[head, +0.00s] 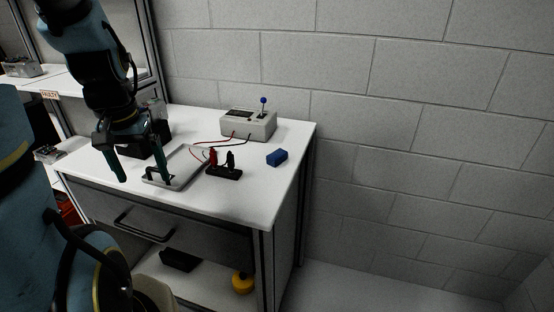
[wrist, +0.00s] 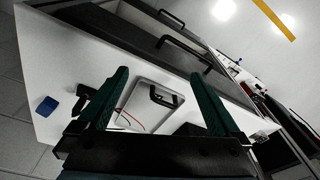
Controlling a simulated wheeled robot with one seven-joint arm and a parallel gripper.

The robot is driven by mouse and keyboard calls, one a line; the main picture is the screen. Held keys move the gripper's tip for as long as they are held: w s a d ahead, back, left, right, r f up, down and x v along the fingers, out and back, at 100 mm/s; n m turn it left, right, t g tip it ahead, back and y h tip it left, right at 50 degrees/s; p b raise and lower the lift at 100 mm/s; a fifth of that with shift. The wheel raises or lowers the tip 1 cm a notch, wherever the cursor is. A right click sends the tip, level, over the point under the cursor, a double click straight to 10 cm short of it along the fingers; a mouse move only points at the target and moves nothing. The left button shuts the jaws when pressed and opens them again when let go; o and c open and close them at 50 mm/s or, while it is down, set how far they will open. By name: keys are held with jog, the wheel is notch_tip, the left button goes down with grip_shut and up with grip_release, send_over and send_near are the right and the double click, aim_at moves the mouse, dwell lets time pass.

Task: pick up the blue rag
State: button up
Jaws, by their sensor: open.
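The blue rag (head: 277,157) is a small folded blue block lying on the white tabletop, near its right side. It also shows in the wrist view (wrist: 47,106) at the far left, well outside my fingers. My gripper (head: 141,178) is open and empty, with its dark green fingers pointing down over the left part of the table. It is to the left of the rag and clear of it. In the wrist view the fingers of my gripper (wrist: 163,93) stand apart, with a grey tray between them in the picture.
A grey box with a blue-knobbed lever (head: 249,123) stands behind the rag, with red and black wires. A black stand with red and black clips (head: 224,170) sits left of the rag. The grey tray (head: 192,177) lies near my fingers. A block wall (head: 420,130) rises behind.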

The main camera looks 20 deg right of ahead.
jog(key=w+d+m+b, duration=0.2)
jog(key=w+d+m, duration=0.4)
jog(key=d+m, duration=0.15)
jog(key=r+m+g+b, duration=0.1)
jog(key=m+b, duration=0.2)
jog(key=m, duration=1.7)
send_over(277, 154)
jog(key=f, duration=0.4)
jog(key=shift+w+d+f, duration=0.25)
jog(key=shift+d, duration=0.05)
jog(key=shift+s+a+f+p, duration=0.15)
jog(key=shift+f+p, duration=0.45)
jog(key=shift+f, duration=0.85)
jog(key=shift+a+f+p, duration=0.1)
jog(key=shift+f+p, duration=0.5)
jog(key=shift+f, duration=0.85)
jog(key=c, duration=1.4)
jog(key=shift+o, duration=0.2)
notch_tip(277, 154, up, 10)
jog(key=b, duration=0.2)
